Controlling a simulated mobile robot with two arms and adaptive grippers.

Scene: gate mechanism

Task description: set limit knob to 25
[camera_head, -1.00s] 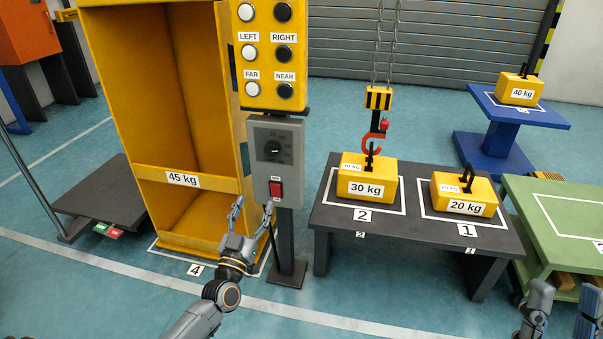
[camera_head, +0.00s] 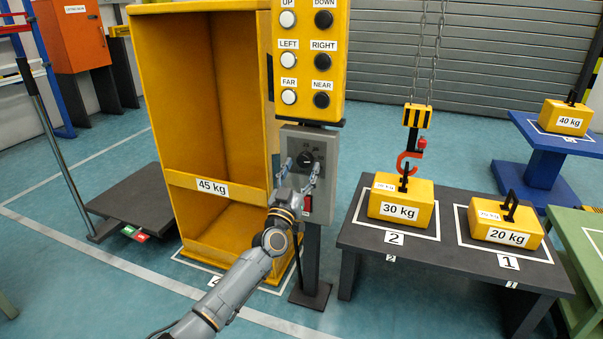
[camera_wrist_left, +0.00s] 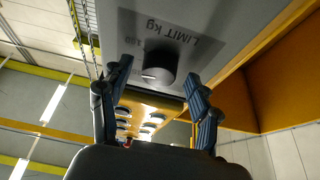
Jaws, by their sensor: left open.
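The limit knob (camera_head: 305,159) is a dark round dial on the grey control box (camera_head: 324,143), under the yellow button panel. In the left wrist view the knob (camera_wrist_left: 159,66) has a pale pointer line and sits below the "LIMIT kg" lettering; the scale numbers are mostly hidden or too small to read. My left gripper (camera_head: 299,171) is open in front of the knob, one finger on each side. In the left wrist view its fingers (camera_wrist_left: 155,100) are spread wider than the knob, with no contact visible. My right gripper is not in view.
A red switch (camera_head: 307,204) sits below the knob, partly behind my gripper. The yellow button panel (camera_head: 306,46) is directly above. A yellow 45 kg frame (camera_head: 165,110) stands close on the left. A dark table (camera_head: 440,225) with 30 kg and 20 kg weights is on the right.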

